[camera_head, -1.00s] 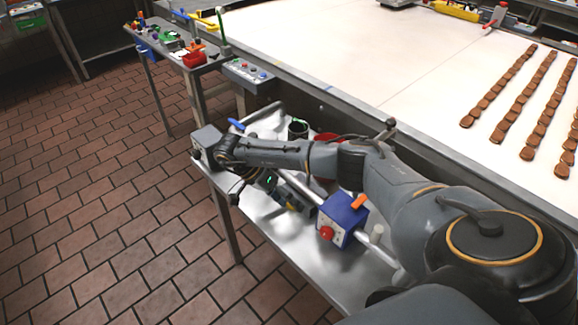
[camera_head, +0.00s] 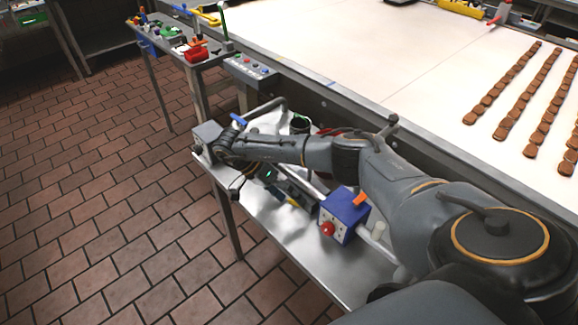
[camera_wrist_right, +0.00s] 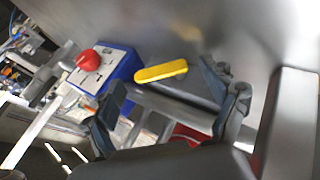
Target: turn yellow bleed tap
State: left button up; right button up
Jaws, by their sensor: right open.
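The yellow bleed tap (camera_wrist_right: 161,72) shows in the right wrist view as a short yellow lever. It lies ahead of my right gripper (camera_wrist_right: 168,103), between the lines of its two dark fingers. The fingers are apart with nothing held, and I cannot tell whether either touches the lever. In the head view a small bit of yellow (camera_head: 292,202) shows below my right forearm, over the metal side table (camera_head: 262,222); the arm hides most of that spot. My left gripper is not in view.
A blue box with a red knob (camera_head: 328,229) and an orange lever (camera_head: 360,199) stands beside my right arm. It also shows in the right wrist view (camera_wrist_right: 122,75). A blue-handled part (camera_head: 238,119) is near my wrist. The white conveyor (camera_head: 400,60) runs behind.

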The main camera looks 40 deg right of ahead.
jog(key=v, duration=1.2)
